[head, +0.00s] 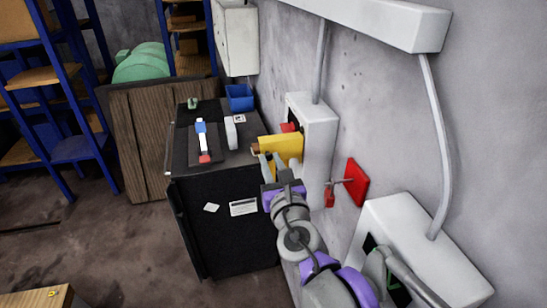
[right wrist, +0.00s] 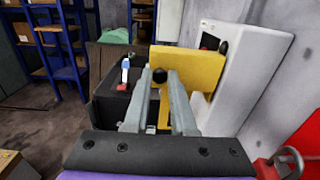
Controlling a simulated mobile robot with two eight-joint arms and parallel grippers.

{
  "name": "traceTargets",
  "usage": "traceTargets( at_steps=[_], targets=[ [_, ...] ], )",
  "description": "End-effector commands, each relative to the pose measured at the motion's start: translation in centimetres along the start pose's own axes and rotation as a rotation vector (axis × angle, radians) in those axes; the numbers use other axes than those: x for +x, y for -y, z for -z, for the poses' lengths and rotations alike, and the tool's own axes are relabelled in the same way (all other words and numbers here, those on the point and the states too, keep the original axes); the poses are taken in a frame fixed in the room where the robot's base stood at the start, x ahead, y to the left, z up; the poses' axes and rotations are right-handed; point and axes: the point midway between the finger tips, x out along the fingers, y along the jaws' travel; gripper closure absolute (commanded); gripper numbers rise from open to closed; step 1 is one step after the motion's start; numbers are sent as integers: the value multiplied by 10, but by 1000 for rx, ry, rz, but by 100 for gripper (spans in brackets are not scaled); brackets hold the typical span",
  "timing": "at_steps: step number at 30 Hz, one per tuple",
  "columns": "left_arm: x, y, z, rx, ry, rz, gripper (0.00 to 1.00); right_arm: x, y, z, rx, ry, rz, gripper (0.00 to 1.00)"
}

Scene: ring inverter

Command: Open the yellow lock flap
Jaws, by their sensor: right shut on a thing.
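The yellow lock flap (head: 287,147) is on the front of a grey wall box (head: 318,128) and sticks out to the left from it. In the right wrist view the flap (right wrist: 205,66) bears a round dark knob (right wrist: 160,75). My right gripper (head: 264,162) is at the flap's left end. In the right wrist view its two fingers (right wrist: 161,82) come together at the knob and are shut on it. The fingers hide part of the flap's lower edge. A red part (head: 288,127) shows on the box just above the flap. My left gripper is not in view.
A black cabinet (head: 225,205) stands left of the flap, with a blue bin (head: 239,97) and small devices on top. A red wall plate (head: 356,182) and another grey wall box (head: 405,225) are to the right. The floor at left is open.

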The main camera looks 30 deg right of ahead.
Motion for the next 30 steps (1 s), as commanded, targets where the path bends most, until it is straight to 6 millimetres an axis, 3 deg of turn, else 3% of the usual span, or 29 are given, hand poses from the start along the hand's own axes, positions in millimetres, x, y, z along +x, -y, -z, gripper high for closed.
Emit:
traceTargets(
  at_steps=[20,21,25,30],
  targets=[
    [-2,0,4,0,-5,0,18,-4,-1,-1,-1,2,-23,100],
    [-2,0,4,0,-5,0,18,-4,-1,-1,-1,2,-23,71],
    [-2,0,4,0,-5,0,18,-4,-1,-1,0,1,-24,47],
    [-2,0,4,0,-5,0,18,-4,-1,0,0,1,-25,47]
  ],
)
